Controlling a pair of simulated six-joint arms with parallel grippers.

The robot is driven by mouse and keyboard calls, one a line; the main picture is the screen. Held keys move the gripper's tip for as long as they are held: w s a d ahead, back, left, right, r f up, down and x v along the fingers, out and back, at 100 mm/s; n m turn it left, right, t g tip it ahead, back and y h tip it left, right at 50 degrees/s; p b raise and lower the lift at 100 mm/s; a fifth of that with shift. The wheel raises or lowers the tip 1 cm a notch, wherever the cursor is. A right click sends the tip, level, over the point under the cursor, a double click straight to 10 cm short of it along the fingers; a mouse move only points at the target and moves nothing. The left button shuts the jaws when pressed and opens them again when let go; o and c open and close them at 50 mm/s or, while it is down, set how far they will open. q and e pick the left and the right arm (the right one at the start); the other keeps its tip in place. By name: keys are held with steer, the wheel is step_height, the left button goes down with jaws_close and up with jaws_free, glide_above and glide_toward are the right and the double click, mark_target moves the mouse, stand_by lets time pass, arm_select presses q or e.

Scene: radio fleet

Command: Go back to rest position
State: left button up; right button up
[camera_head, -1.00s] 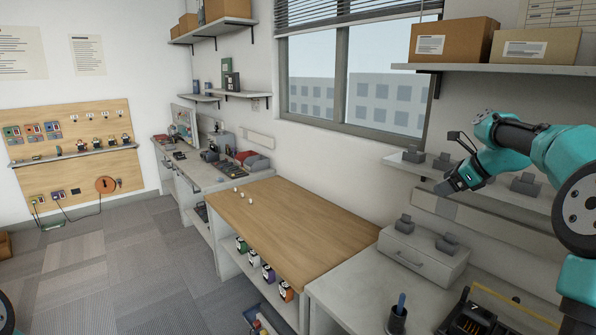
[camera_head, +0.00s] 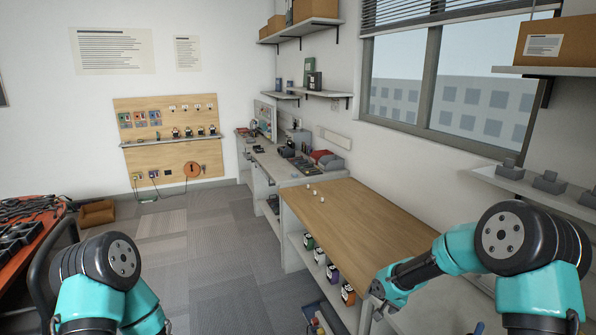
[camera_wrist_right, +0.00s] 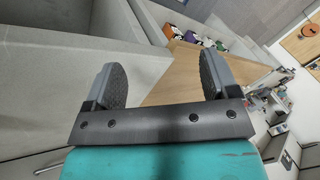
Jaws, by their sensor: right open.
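My right gripper (camera_head: 376,302) hangs low in the head view, in front of the near end of the wooden counter top (camera_head: 352,222). In the right wrist view its two dark padded fingers (camera_wrist_right: 165,80) stand wide apart with nothing between them. The wooden top shows beyond the fingers there. My left arm is in the head view's lower left corner, bent downward. Its gripper is out of the frame.
A red-orange table (camera_head: 22,262) with dark trays is at the far left. A pegboard (camera_head: 172,162) hangs on the back wall. The grey floor (camera_head: 225,262) between is clear.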

steer(key=s+a+f+n+g, duration=0.1)
steer(key=s+f, duration=0.5)
steer(key=s, duration=0.4)
steer(key=s+a+f+n+g+y, duration=0.1)
steer(key=s+f, duration=0.5)
steer(key=s, duration=0.5)
steer(key=s+a+f+n+g, duration=0.1)
steer(key=s+f, duration=0.5)
steer(key=s, duration=0.5)
steer(key=shift+a+n, duration=0.15)
steer(key=shift+n, duration=0.15)
